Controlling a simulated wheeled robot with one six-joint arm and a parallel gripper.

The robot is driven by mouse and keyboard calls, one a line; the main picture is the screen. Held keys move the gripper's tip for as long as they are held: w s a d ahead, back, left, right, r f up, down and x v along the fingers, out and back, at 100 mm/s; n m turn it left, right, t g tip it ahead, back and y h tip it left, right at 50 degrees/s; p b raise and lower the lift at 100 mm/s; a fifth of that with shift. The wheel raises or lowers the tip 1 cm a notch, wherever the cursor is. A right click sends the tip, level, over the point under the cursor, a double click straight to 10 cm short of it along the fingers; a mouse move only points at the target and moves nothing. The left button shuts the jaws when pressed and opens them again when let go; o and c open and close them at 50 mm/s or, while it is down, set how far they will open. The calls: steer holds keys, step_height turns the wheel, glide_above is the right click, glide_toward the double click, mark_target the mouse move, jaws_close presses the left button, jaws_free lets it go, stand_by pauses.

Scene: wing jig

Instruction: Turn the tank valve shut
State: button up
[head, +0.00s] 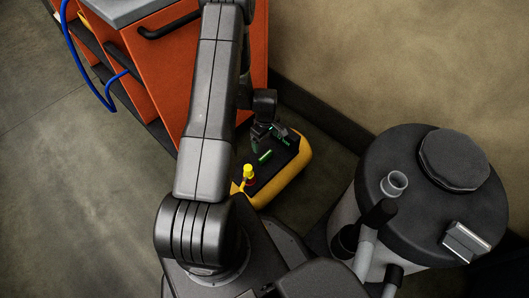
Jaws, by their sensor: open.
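A yellow tank unit (293,166) with a black top stands on the floor between the orange cabinet and the grey drum. A small yellow knob with a red base (249,174) stands upright on its near left end; it looks like the valve, but its turn position is too small to tell. My gripper (273,146) is open over the black top, beyond and to the right of the knob, apart from it. Green parts show around its fingers. I cannot tell whether the fingers touch the tank unit, and my arm hides part of the unit's left side.
An orange cabinet (150,65) with dark handles and a hanging blue hose (83,68) stands at upper left. A grey drum with a black lid (410,210) stands close at right. A wall runs behind. The floor at left is clear.

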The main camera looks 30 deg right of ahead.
mark_target(265, 155)
step_height(265, 155, down, 12)
steer(key=shift+r+b, duration=0.15)
steer(key=shift+b, duration=0.85)
steer(key=c, duration=1)
